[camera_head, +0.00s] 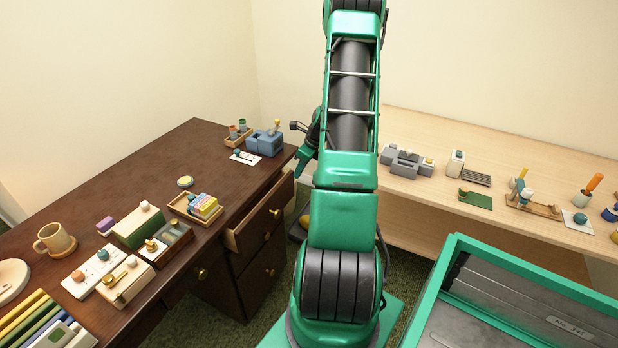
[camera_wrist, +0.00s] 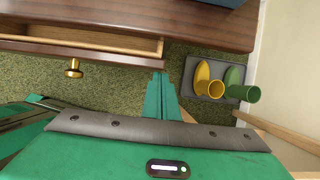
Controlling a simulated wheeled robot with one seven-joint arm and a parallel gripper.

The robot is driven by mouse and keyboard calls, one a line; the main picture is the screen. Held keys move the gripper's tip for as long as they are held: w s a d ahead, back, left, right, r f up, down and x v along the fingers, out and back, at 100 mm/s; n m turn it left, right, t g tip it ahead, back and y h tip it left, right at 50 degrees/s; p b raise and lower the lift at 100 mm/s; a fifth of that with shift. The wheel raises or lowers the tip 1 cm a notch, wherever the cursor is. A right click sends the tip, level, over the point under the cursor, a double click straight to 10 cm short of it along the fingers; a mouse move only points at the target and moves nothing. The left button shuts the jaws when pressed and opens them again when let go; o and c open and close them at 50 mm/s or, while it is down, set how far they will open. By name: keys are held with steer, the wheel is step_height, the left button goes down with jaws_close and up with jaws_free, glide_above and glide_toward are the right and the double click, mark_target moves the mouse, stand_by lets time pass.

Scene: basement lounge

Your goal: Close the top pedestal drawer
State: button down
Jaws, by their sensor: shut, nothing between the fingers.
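The top pedestal drawer (camera_head: 262,216) of the dark wood desk (camera_head: 150,165) stands partly open, its pale inside showing. In the wrist view the open drawer (camera_wrist: 90,47) lies at upper left, with a brass knob (camera_wrist: 74,69) on its dark front. My gripper (camera_wrist: 161,76) is shut and empty, its green fingertips close to the right end of the drawer front. I cannot tell whether they touch it. The drawers below, with brass knobs, look shut.
A grey tray (camera_wrist: 192,92) with a yellow boot-like item (camera_wrist: 203,75) and a green one (camera_wrist: 234,78) is on the floor right of my gripper. Small items cover the desk top. A pale wood bench (camera_head: 400,208) stands right. Green carpet (camera_wrist: 115,90) shows before the drawer.

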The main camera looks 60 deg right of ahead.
steer(key=shift+w+a, duration=0.1)
steer(key=shift+w, duration=1)
